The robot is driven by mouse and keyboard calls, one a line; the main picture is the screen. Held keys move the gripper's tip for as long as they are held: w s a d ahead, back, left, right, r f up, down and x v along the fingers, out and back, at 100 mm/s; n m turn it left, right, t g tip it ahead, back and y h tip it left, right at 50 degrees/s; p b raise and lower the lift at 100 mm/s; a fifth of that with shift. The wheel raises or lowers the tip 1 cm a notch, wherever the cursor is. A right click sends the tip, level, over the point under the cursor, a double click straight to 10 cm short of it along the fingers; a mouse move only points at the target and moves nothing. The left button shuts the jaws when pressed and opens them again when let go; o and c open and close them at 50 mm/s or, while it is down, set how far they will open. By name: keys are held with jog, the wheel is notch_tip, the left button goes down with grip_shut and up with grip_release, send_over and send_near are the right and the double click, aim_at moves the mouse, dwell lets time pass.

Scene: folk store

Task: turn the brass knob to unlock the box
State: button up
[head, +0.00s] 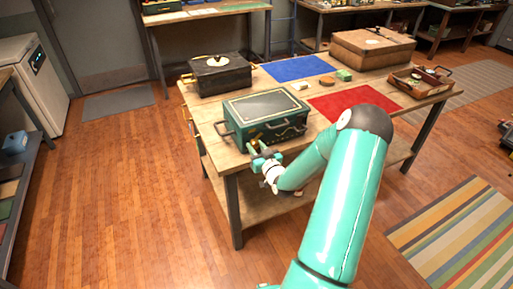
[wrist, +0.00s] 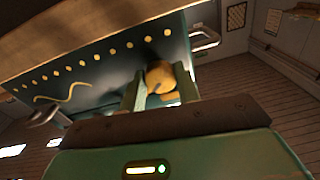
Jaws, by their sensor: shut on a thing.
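The box (head: 264,116) is dark green with a lighter lid panel and side handles, and stands at the near left of the wooden table. Its front face (wrist: 95,70), with a row of gold dots and a gold wavy line, fills much of the wrist view. The round brass knob (wrist: 160,76) sits on that face between my two green fingers. My gripper (wrist: 159,92) is shut on the knob. In the head view my gripper (head: 258,150) is at the front face of the box, and the knob is mostly hidden there.
A black box (head: 219,77) stands behind the green box on the wooden table (head: 222,153). A blue mat (head: 299,68), a red mat (head: 350,103), a brown case (head: 372,50) and a wooden tray (head: 420,84) lie farther right. Small blocks (head: 343,75) lie between the mats.

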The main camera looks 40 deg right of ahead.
jog(key=m, duration=0.4)
jog(key=shift+a+m, duration=0.1)
jog(key=shift+m, duration=0.3)
jog(key=shift+w+m, duration=0.1)
jog(key=shift+m, duration=1.6)
jog(key=o, duration=1)
jog(key=v, duration=1.4)
jog(key=shift+a, duration=0.15)
jog(key=shift+w, duration=0.1)
